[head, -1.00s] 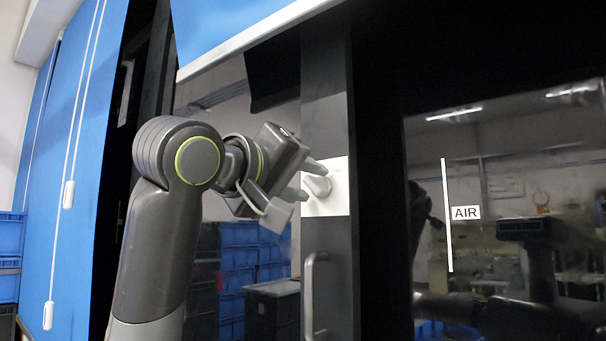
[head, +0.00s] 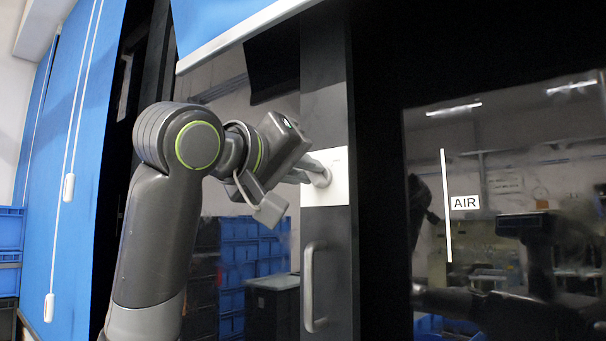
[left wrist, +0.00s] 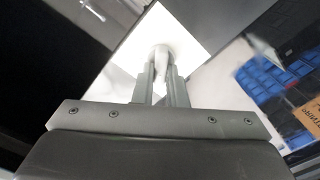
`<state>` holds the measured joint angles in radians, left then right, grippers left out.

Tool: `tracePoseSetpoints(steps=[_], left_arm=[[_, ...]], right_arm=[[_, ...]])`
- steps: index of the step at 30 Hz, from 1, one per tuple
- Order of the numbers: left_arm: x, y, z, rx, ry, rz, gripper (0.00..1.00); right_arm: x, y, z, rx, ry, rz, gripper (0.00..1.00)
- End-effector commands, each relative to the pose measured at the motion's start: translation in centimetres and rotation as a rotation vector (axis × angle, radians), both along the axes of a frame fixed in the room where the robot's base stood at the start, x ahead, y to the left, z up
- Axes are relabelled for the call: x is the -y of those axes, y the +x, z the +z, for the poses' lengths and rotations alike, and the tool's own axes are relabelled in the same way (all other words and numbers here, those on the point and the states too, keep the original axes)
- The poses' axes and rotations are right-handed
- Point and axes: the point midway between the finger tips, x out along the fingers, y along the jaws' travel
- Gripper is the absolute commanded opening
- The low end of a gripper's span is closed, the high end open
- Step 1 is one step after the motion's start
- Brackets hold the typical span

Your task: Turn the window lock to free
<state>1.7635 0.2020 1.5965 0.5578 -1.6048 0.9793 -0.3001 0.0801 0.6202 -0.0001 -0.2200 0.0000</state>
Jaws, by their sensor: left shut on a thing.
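The window lock is a grey knob (head: 325,179) on a white plate (head: 339,190) fixed to the dark window frame post. My left gripper (head: 314,172) reaches in from the left and is shut on the knob. In the left wrist view, the two fingers (left wrist: 161,78) hold the knob (left wrist: 159,54) between their tips, in front of the white plate (left wrist: 190,25). The fingers hide part of the knob, and I cannot read any marks on the plate. My right gripper is not in view.
A metal pull handle (head: 309,288) is on the post below the plate. A blue blind (head: 215,25) hangs above, with its white bottom bar (head: 240,38) over my arm. Dark glass with an AIR label (head: 465,203) is to the right. Blue crates (head: 240,262) show behind the window.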

Motion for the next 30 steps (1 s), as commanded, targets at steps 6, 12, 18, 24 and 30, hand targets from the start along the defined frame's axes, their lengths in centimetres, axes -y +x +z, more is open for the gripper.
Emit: tracePoseSetpoints(steps=[6, 12, 18, 24, 30], left_arm=[[0.1, -0.1, -0.2, 0.107, 0.149, -0.001, 0.00], [0.2, -0.1, -0.1, 0.220, 0.303, 0.000, 0.00], [0.3, -0.2, 0.0, 0.331, 0.456, 0.000, 0.00], [0.4, -0.3, 0.0, 0.442, 0.610, -0.001, 0.00], [0.5, -0.4, 0.0, 0.553, 0.764, -0.001, 0.00]], right_arm=[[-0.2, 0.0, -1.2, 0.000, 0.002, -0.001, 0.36], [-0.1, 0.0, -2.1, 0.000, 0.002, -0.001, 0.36], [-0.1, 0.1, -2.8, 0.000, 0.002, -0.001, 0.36], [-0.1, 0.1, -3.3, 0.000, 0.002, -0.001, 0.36], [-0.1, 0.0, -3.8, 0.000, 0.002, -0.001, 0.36]])
